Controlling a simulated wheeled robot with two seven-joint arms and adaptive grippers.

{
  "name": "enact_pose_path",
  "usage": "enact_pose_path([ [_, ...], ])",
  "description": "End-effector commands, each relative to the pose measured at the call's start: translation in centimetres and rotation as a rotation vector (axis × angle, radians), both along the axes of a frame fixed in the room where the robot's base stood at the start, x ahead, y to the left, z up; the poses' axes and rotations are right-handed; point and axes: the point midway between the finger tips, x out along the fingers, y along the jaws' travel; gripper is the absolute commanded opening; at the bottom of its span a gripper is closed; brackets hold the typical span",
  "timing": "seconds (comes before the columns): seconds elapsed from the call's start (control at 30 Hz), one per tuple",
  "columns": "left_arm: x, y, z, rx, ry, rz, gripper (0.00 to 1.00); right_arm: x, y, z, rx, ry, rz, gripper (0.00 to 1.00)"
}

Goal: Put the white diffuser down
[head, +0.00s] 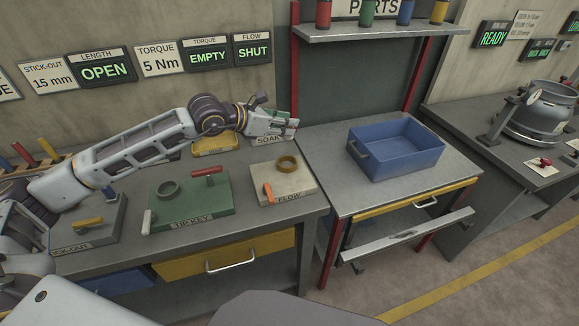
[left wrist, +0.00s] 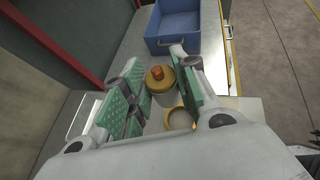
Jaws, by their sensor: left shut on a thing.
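My left gripper (head: 282,121) is over the back right of the grey workbench (head: 325,205), near the SOAK label (head: 269,140). In the left wrist view its green-padded fingers stand on both sides of a pale white body with a brass-coloured top and an orange knob, which I take to be the white diffuser (left wrist: 160,98). The gripper is shut on it. In the head view the hand hides the diffuser, and I cannot tell whether its underside touches anything. My right gripper is in neither view.
The FLOW board (head: 304,184) with a brass ring (head: 288,162) lies just in front of the hand. The green TIP KEY board (head: 190,212) is to its left. A blue bin (head: 397,160) stands on the right table. Red posts (head: 294,70) rise behind.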

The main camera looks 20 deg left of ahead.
Motion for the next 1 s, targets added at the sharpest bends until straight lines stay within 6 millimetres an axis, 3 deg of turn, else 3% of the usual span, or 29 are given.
enact_pose_path([
  [1.0,-0.49,0.0,-0.72,-0.001,-0.001,-0.112,0.04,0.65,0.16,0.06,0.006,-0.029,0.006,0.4],
])
